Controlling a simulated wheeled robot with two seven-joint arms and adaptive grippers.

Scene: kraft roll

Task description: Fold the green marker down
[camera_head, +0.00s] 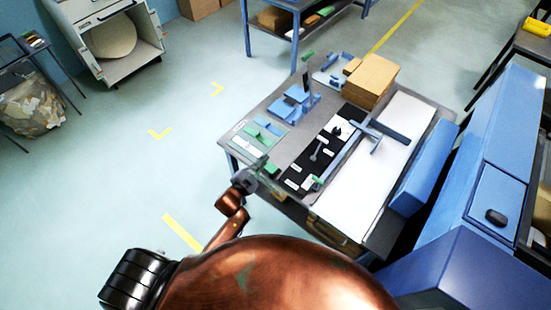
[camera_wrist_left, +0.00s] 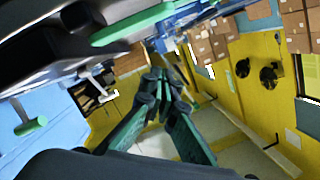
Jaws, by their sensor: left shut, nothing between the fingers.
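Several green parts show, and I cannot tell for sure which is the marker. A small green piece (camera_head: 317,181) is at the front end of the black strip (camera_head: 292,181) on the workbench. Another green piece (camera_head: 308,56) is at the top of a dark upright post at the back. In the left wrist view a green cylinder (camera_wrist_left: 30,126) is on a thin grey stem, and a long green bar (camera_wrist_left: 132,25) runs across the top. My left gripper (camera_head: 257,170) is at the bench's front left edge, with its shut, empty fingers (camera_wrist_left: 156,78) apart from the cylinder. My right gripper is out of view.
The workbench (camera_head: 235,145) carries blue blocks (camera_head: 294,102), a cardboard box (camera_head: 371,78) and a white sheet (camera_head: 385,150) with a dark bar across it. A blue cabinet (camera_head: 470,180) stands close on the right. The floor left of the bench is clear.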

